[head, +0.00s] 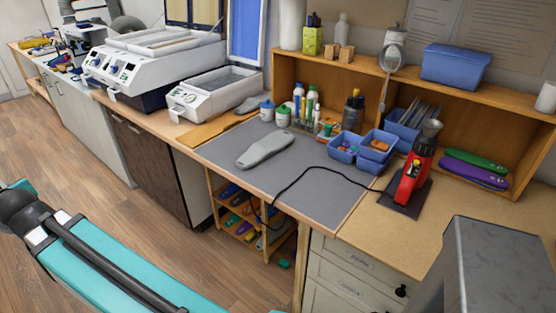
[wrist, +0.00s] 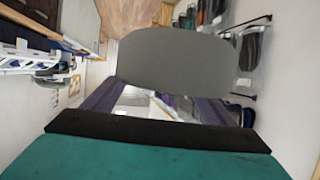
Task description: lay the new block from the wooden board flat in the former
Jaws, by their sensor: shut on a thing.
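My gripper (wrist: 155,102) is shut on a flat grey block (wrist: 175,60) with rounded ends, seen in the wrist view; its dark purplish fingers reach to the block's near edge. The gripper and the held block do not show in the head view. There, a low white machine (head: 185,104) with a shallow grey bed stands on the bench, with a blue-framed panel (head: 247,32) upright behind it. I cannot tell for certain if it is the former. The wooden board (head: 212,129) lies in front of it, with a grey piece (head: 252,103) near its far end.
A larger white machine (head: 140,70) with knobs stands left of the low one. On the grey mat (head: 300,175) lies a grey sole-shaped piece (head: 264,148). Blue bins (head: 345,146), bottles and a red tool (head: 413,178) with a black cable stand to the right.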

